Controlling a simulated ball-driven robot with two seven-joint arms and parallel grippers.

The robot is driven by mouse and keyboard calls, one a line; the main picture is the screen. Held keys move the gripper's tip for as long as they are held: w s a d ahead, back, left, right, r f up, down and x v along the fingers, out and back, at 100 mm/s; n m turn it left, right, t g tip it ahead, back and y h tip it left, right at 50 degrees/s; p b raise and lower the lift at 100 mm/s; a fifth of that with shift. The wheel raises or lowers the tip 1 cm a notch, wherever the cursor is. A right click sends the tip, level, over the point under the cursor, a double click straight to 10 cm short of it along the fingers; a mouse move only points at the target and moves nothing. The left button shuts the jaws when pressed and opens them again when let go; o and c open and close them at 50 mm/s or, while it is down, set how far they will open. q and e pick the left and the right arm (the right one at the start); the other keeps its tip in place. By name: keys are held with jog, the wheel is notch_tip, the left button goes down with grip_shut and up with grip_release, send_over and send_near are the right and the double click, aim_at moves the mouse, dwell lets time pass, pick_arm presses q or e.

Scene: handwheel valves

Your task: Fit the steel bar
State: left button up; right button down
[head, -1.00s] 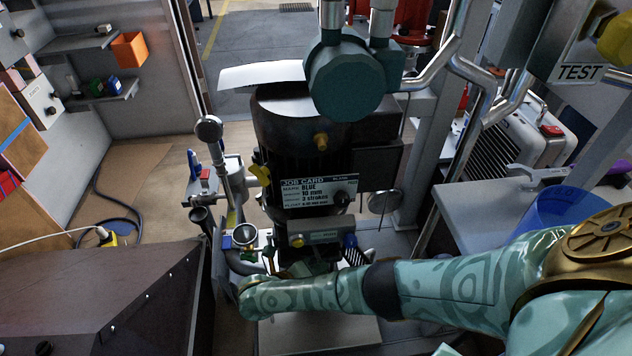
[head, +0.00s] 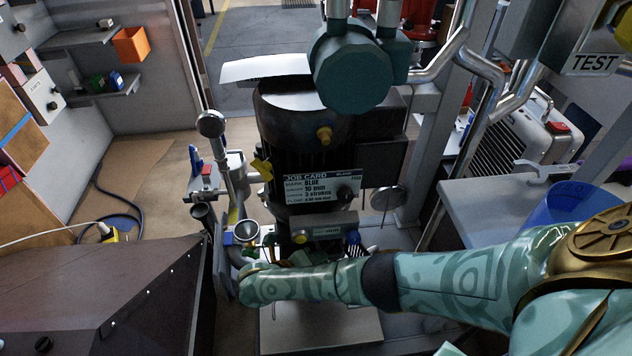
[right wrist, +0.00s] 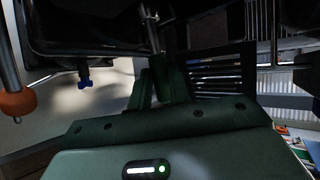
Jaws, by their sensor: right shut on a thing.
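My right arm comes in from the right in the head view, and its wrist (head: 265,285) is low in front of the machine. The forearm and wrist mostly hide the right gripper there. In the right wrist view the dark green fingers of my right gripper (right wrist: 160,88) are closed together. A thin metal rod, seemingly the steel bar (right wrist: 152,32), rises from between them; its far end is lost in the dark. I cannot tell whether it touches the machine. My left gripper is not in view.
A dark motor-like machine (head: 300,125) carries a job card (head: 320,188) reading BLUE, 10 mm, 3 strokes. An upright lever with a round knob (head: 210,124) stands to its left. A blue bin (head: 565,205) stands on the bench at right. A dark cabinet (head: 100,290) fills the lower left.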

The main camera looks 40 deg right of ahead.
jog(key=c, duration=1.2)
grip_release()
jog(key=shift+c, duration=0.2)
pick_arm(q)
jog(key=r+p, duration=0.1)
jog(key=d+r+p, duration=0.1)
jog(key=p, duration=0.1)
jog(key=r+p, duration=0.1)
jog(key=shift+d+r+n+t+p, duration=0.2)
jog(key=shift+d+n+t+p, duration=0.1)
jog(key=shift+p, duration=0.05)
pick_arm(e)
jog(key=v, duration=1.6)
jog(key=shift+a+r, duration=0.1)
